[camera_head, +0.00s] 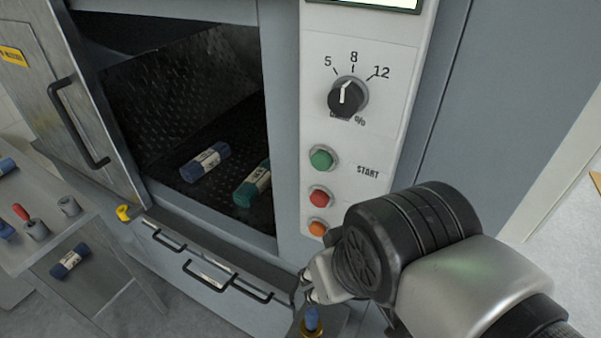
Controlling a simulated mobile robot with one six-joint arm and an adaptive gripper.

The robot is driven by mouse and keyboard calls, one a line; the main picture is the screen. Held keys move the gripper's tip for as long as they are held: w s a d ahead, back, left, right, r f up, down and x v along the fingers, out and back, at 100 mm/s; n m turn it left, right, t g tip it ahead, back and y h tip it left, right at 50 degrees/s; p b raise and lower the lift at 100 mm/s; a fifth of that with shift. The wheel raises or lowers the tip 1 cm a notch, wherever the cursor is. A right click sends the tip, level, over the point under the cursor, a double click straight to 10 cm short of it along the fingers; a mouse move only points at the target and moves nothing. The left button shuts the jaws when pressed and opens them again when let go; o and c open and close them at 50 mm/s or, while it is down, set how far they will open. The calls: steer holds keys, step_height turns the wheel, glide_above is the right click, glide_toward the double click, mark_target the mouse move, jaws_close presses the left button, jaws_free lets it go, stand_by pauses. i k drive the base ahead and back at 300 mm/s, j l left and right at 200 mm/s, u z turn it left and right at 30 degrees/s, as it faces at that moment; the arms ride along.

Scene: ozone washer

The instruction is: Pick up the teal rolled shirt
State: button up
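The teal rolled shirt (243,194) lies inside the open washer chamber (180,100), near its front right, with a pale band around it. Its right end is partly cut off by the chamber's door frame. A blue roll (190,171) with a similar pale band lies to its left on the dark textured chamber floor. My gripper (305,287) is outside the washer, below the button panel and to the right of the opening, apart from the teal shirt. My arm's wrist hides much of it, and its finger opening is unclear.
The washer door (60,80) stands open at the left with a black handle. The panel holds a dial (346,97) and green, red and orange buttons. A side table (40,250) at left holds small items.

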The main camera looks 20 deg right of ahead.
mark_target(250, 189)
steer(key=j+z, duration=0.3)
steer(key=j, duration=0.2)
steer(key=i+j+z, duration=0.15)
steer(key=j, duration=0.15)
steer(key=i+j+z, duration=0.1)
steer(key=j, duration=0.25)
steer(key=i+j+z, duration=0.3)
steer(key=j, duration=0.4)
steer(key=i+j+z, duration=0.1)
steer(key=j, duration=0.25)
steer(key=i+j+z, duration=0.15)
steer(key=j, duration=0.2)
